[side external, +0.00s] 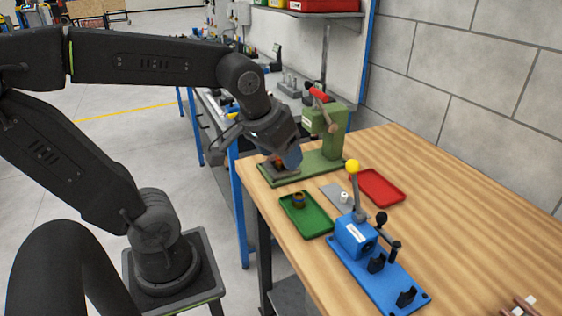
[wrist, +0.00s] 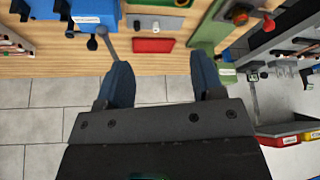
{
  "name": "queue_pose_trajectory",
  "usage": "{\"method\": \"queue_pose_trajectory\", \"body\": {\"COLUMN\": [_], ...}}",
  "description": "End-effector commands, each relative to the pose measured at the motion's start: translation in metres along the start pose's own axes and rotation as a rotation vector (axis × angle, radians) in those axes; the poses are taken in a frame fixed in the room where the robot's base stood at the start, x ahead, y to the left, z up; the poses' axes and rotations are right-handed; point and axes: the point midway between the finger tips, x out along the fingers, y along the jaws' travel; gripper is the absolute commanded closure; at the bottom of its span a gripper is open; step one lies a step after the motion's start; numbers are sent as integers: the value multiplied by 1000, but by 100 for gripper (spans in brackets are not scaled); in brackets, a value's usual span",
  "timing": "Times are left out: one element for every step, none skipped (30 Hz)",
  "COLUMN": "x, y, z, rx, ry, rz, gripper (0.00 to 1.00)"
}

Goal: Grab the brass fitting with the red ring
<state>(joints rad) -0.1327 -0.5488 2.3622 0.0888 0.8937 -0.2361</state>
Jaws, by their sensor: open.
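A small brass-orange fitting (side external: 278,162) sits on the grey block at the green press's base, partly hidden by my gripper in the side view. A reddish-orange round part that looks like it shows at the upper right of the wrist view (wrist: 240,15). Its red ring is too small to make out surely. My gripper (side external: 292,158) is close above the press base, beside the first fitting. In the wrist view its blue fingers (wrist: 161,80) are wide apart with nothing between them.
The green press (side external: 324,121) with a red-handled lever rises just behind my gripper. A red tray (side external: 378,187), a grey plate with a white cylinder (side external: 344,197) and a blue lever tool (side external: 355,237) stand nearer. The right of the wooden bench (side external: 470,205) is largely clear.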

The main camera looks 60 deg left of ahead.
Motion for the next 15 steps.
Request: {"method": "queue_pose_trajectory", "body": {"x": [11, 17, 25, 32, 38, 46, 52, 58, 65, 70, 74, 78, 81, 83, 86], "y": [-15, -24, -37, -47, -57, -70, -80, -90, -102, -109, -116, -124, -129, -133, -137], "z": [-20, -31, -44, -54, -62, -72, -79, -85, -91, -95, -98, -102, -104, -105, -106], "rx": [-107, -171, -253, -314, -372, -445, -497, -544, -600, -637, -670, -706, -728, -746, -763], "ry": [-21, -28, -35, -38, -42, -44, -46, -47, -47, -46, -46, -44, -44, -42, -42], "rz": [-52, -81, -119, -147, -173, -207, -231, -253, -279, -296, -311, -328, -338, -345, -353], "gripper": [39, 39, 39, 39, 39, 39, 39, 39, 39, 39, 39, 39, 39, 39, 39]}}
